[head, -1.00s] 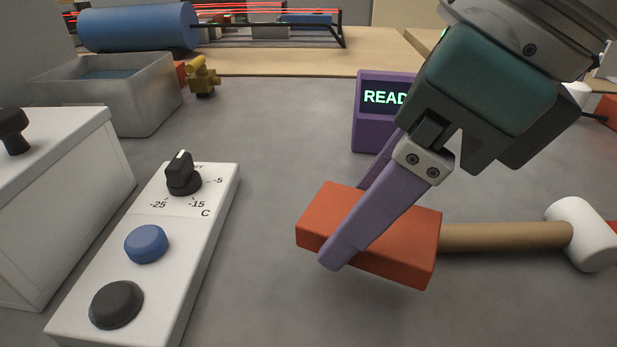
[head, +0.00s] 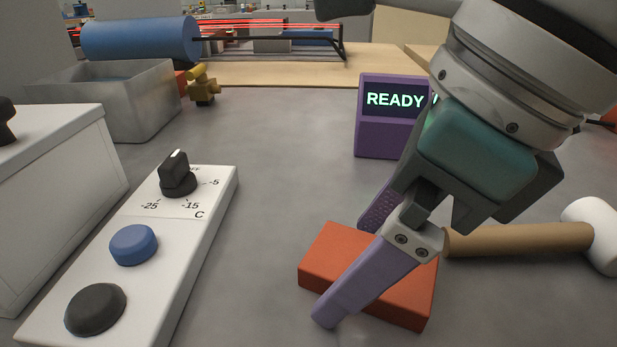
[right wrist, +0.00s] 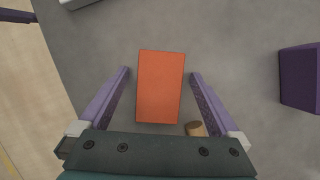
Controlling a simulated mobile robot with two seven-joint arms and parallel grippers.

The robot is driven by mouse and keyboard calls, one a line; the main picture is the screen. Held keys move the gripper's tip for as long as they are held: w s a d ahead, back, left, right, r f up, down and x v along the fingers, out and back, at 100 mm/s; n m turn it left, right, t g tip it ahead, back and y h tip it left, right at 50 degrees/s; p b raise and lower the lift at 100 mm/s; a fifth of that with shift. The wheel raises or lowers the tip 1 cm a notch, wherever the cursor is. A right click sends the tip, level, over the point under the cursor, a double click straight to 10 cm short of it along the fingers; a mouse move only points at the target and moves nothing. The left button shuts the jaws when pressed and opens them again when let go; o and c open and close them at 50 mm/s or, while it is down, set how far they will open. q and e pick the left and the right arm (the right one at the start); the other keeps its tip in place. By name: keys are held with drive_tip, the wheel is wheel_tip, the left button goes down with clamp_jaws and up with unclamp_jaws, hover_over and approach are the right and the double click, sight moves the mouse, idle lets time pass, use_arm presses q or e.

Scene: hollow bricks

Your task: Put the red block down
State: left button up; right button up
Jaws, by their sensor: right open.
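The red block (head: 330,258) lies flat on the grey table in front of the mallet's handle. It also shows in the right wrist view (right wrist: 160,88), between my right gripper's two purple fingers. My right gripper (head: 350,262) is open around the block, and in the right wrist view (right wrist: 160,82) there is a gap between each finger and the block's sides. One finger covers part of the block in the head view. My left gripper is not in view.
A mallet (head: 520,240) with a wooden handle lies right of the block. A purple box (head: 380,135) with a READY screen stands behind. A white control panel (head: 185,235) with a dial and two buttons is at left. A metal bin (head: 125,100) stands at back left.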

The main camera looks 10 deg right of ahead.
sight(419, 276)
drive_tip(key=shift+r, duration=0.1)
drive_tip(key=shift+d+r, duration=0.1)
drive_tip(key=shift+r, duration=0.25)
drive_tip(key=p+v, duration=0.2)
drive_tip(key=v, duration=0.9)
drive_tip(key=shift+s+r, duration=0.1)
